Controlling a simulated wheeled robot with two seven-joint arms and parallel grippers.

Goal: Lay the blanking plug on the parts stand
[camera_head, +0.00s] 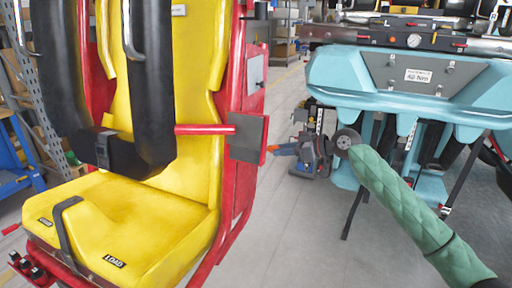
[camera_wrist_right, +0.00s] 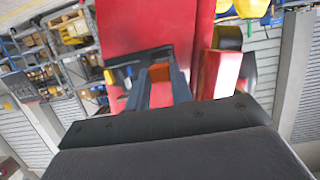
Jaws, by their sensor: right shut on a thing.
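My right arm comes in from the lower right in a green sleeve. My right gripper (camera_head: 283,149) points left, toward the red side of the yellow seat. In the right wrist view its two fingers (camera_wrist_right: 160,82) are shut on a small orange piece, which I take to be the blanking plug (camera_wrist_right: 160,72). The plug also shows as an orange tip in the head view (camera_head: 273,148), partly hidden by the fingers. I cannot pick out the parts stand for sure. My left gripper is not in view.
A yellow seat (camera_head: 180,160) with a black restraint and red frame fills the left. A grey plate (camera_head: 249,138) on its side is close to my right gripper. A teal body panel (camera_head: 440,85) with a label stands at right. Grey floor (camera_head: 290,230) is clear between them.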

